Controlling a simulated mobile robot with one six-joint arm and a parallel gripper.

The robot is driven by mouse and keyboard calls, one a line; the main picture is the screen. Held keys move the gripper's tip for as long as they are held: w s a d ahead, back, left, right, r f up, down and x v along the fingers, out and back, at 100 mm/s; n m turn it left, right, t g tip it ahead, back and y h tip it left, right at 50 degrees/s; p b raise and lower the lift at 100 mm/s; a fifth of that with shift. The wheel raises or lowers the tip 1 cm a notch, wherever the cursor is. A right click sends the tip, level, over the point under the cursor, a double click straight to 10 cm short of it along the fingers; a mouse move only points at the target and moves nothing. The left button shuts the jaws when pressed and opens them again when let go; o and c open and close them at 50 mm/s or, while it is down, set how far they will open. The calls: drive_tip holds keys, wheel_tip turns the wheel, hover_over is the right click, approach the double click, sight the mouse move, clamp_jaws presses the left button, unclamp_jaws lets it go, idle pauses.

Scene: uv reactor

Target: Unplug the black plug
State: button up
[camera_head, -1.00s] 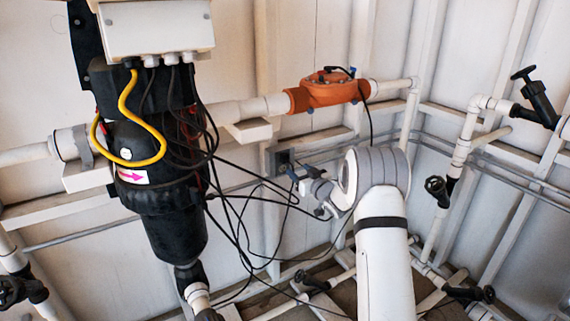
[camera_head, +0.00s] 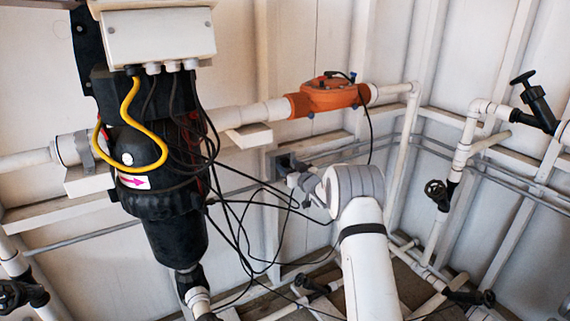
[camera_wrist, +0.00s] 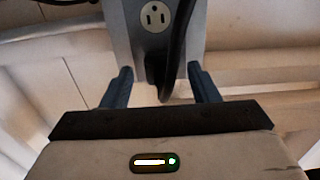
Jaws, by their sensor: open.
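The grey outlet box (camera_head: 284,161) is on the wall post left of my gripper in the head view. In the wrist view, its face shows a bare three-hole socket (camera_wrist: 155,17) near the top edge. A black cord (camera_wrist: 178,48) hangs down right of that socket and curves between my finger tips. My gripper (camera_wrist: 160,70) is open, with one blue-grey finger on each side of the cord. In the head view my gripper (camera_head: 291,178) is close to the box, partly covering it.
Several loose black cables (camera_head: 240,225) hang left of and below the outlet. The black reactor (camera_head: 165,195) with a yellow cable (camera_head: 128,115) stands at left. An orange valve body (camera_head: 328,95) sits on the white pipe above. White pipes and black valve handles (camera_head: 440,192) are at right.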

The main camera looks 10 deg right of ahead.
drive_tip(key=shift+x, duration=0.75)
drive_tip(key=shift+b, duration=0.3)
idle(0.6)
clamp_jaws()
idle(0.6)
drive_tip(key=shift+s+d, duration=0.1)
drive_tip(key=shift+b+v, duration=0.55)
drive_tip(key=shift+v, duration=2.35)
